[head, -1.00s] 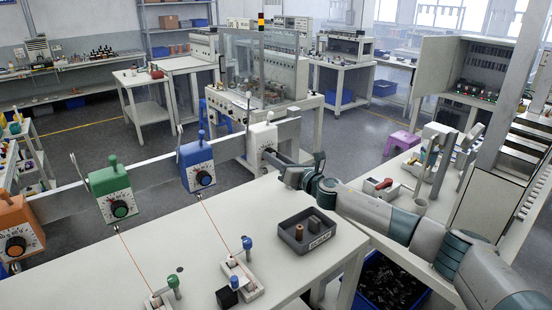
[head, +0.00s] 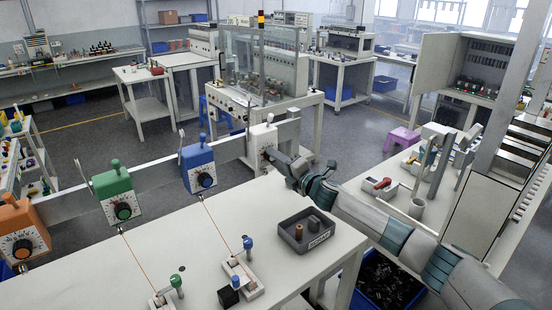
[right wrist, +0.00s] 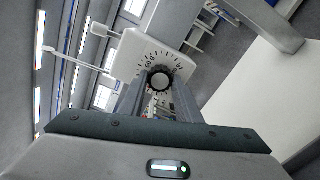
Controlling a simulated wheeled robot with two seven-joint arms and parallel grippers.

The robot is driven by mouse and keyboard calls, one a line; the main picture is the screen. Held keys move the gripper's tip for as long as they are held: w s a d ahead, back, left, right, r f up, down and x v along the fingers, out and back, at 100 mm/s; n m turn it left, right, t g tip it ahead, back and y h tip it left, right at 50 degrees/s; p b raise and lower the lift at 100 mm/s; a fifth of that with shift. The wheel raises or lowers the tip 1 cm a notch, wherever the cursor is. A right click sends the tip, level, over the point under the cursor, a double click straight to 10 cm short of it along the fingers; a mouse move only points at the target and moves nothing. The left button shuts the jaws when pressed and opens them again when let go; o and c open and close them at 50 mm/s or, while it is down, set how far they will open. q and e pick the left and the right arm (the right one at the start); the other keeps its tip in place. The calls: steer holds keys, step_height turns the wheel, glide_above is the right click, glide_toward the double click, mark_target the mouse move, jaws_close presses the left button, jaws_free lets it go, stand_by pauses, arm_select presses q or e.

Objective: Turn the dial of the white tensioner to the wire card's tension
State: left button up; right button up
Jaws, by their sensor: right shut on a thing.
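The white tensioner (head: 262,141) hangs at the right end of the grey rail, and its scale and dial face my right arm. In the right wrist view the white tensioner (right wrist: 140,52) shows a printed scale around a dark dial (right wrist: 160,80) with a pale centre. My right gripper (head: 281,160) is at the dial, and in the right wrist view its two fingers (right wrist: 158,92) are shut on the dial. The scale numbers are too small to read surely. No wire card can be made out. My left gripper is not in view.
Blue (head: 198,168), green (head: 114,198) and orange (head: 22,232) tensioners hang along the rail to the left. Wires run down from the blue and green ones to small stands on the table. A dark tray (head: 306,231) with spools sits below my right arm.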

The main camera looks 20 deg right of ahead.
steer(key=m, duration=2)
steer(key=shift+f, duration=0.1)
stand_by(0.4)
steer(key=o, duration=1.1)
steer(key=shift+c, duration=0.2)
steer(key=shift+s+d, duration=0.1)
steer(key=shift+s, duration=0.1)
